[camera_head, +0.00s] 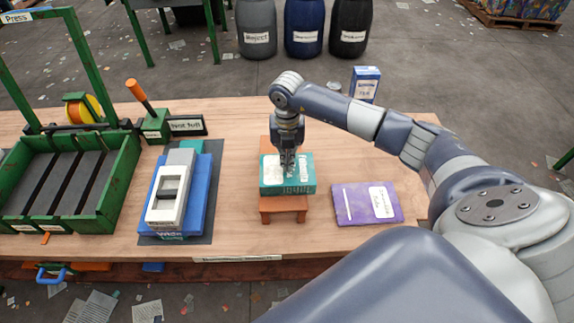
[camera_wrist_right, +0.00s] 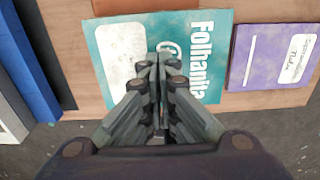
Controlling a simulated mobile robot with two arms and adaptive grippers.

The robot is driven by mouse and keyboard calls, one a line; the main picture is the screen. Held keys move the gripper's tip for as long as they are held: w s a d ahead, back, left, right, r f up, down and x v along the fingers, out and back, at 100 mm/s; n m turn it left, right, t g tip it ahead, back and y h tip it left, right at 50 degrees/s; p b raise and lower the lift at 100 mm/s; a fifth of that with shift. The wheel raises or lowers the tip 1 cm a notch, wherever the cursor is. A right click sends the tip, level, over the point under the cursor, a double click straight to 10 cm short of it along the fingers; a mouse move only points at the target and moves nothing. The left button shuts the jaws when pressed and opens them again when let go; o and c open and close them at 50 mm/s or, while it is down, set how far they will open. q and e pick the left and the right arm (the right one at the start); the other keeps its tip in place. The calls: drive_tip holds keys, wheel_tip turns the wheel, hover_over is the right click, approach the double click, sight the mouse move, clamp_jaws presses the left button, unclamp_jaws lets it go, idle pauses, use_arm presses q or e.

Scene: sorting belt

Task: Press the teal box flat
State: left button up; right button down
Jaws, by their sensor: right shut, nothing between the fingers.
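The teal box (camera_head: 303,182) stands on a small orange-brown stand (camera_head: 284,209) near the table's front edge. It still has height, with its front side face showing. In the right wrist view the teal box (camera_wrist_right: 208,75) shows its label and large white lettering. My right gripper (camera_head: 287,162) is shut and empty, pointing down over the top of the teal box. Its fingers (camera_wrist_right: 158,65) cover part of the box's top. I cannot tell whether the fingertips touch it. My left gripper is not in view.
A flat purple box (camera_head: 350,204) lies right of the stand. A blue stack with a white device (camera_head: 160,206) lies left on a dark mat. A green press frame (camera_head: 115,190) fills the far left. A blue-white carton (camera_head: 365,83) stands behind. Bare wood surrounds the stand.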

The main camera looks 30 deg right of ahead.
sight(287, 173)
drive_tip(key=shift+f+b, duration=0.65)
drive_tip(key=shift+f, duration=0.2)
idle(0.3)
drive_tip(key=shift+s+f, duration=0.15)
drive_tip(key=shift+f, duration=0.15)
drive_tip(key=shift+w+f+b, duration=0.2)
drive_tip(key=shift+f+b, duration=0.25)
drive_tip(key=shift+s+f+b, duration=0.25)
drive_tip(key=shift+f+b, duration=0.25)
drive_tip(key=shift+w, duration=0.25)
wheel_tip(287, 173, up, 9)
drive_tip(key=p, duration=0.6)
drive_tip(key=shift+r, duration=0.15)
